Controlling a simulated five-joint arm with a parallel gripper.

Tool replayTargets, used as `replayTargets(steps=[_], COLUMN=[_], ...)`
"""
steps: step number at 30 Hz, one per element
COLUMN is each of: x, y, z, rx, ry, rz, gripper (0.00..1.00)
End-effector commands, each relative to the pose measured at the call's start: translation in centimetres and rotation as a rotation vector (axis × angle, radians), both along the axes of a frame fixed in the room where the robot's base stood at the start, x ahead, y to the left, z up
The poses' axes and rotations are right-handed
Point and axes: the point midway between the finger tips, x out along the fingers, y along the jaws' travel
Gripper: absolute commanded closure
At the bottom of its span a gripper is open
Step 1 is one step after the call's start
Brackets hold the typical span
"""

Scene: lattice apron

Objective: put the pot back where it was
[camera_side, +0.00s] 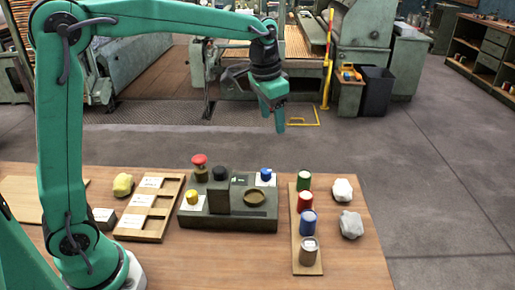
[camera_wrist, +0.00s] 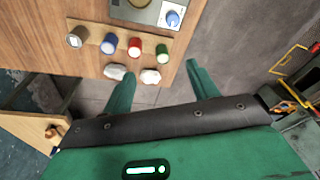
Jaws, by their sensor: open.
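Several small pots stand in a row on a narrow wooden strip (camera_side: 294,236) at the right of the bench: a green pot (camera_side: 304,180), a red pot (camera_side: 305,202), a blue pot (camera_side: 308,222) and a grey-brown pot (camera_side: 308,250). The wrist view shows the same row, with the green pot (camera_wrist: 161,51) nearest my fingers. I cannot tell which pot the task means. My gripper (camera_side: 279,128) is open and empty, high above and beyond the far edge of the bench. Its spread fingers (camera_wrist: 160,70) show in the wrist view, with nothing between them.
Two pale lumps (camera_side: 343,190) (camera_side: 351,224) lie right of the strip. A dark control box (camera_side: 230,222) with a red button (camera_side: 199,160) stands to its left.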

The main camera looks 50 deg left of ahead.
Motion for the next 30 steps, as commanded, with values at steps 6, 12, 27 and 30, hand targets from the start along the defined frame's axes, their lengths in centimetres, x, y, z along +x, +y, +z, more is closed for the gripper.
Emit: replayTargets(steps=[6,12,27,30], x=[-4.8,-9.2,-19.8,-21.5], y=[1.0,1.8,3.3,3.4], z=[2.1,2.9,1.3,0.5], rx=[-0.014,-0.027,-0.067,-0.075], ry=[-0.062,-0.116,-0.249,-0.273], rz=[0.057,0.111,0.241,0.262], gripper=[0.41,0.41,0.41,0.41])
